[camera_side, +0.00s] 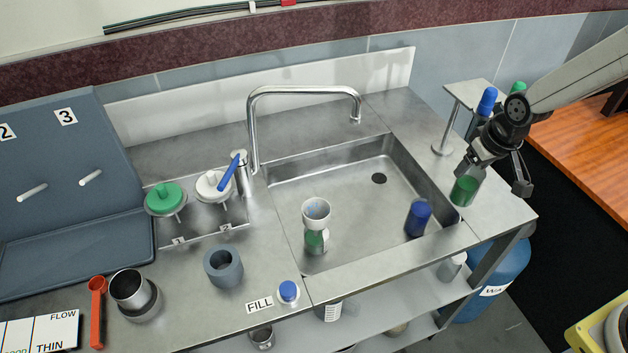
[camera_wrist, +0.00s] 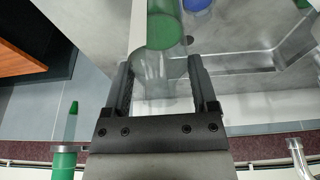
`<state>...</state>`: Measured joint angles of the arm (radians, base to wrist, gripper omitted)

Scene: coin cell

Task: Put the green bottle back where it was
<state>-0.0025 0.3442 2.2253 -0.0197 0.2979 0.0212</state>
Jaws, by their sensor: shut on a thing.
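The green bottle (camera_side: 465,190) is clear at the top with green in its lower part. My gripper (camera_side: 484,168) is shut on it at the right of the sink, above or on the steel counter. I cannot tell whether its base touches the counter. In the wrist view the bottle (camera_wrist: 163,32) lies between the two fingers of my gripper (camera_wrist: 160,75), its clear part at the fingers and its green part farther out.
A metal stand (camera_side: 448,130) and a blue-capped bottle (camera_side: 487,101) stand behind my gripper. A green cap (camera_side: 517,87) shows beside them. The counter's right edge is close.

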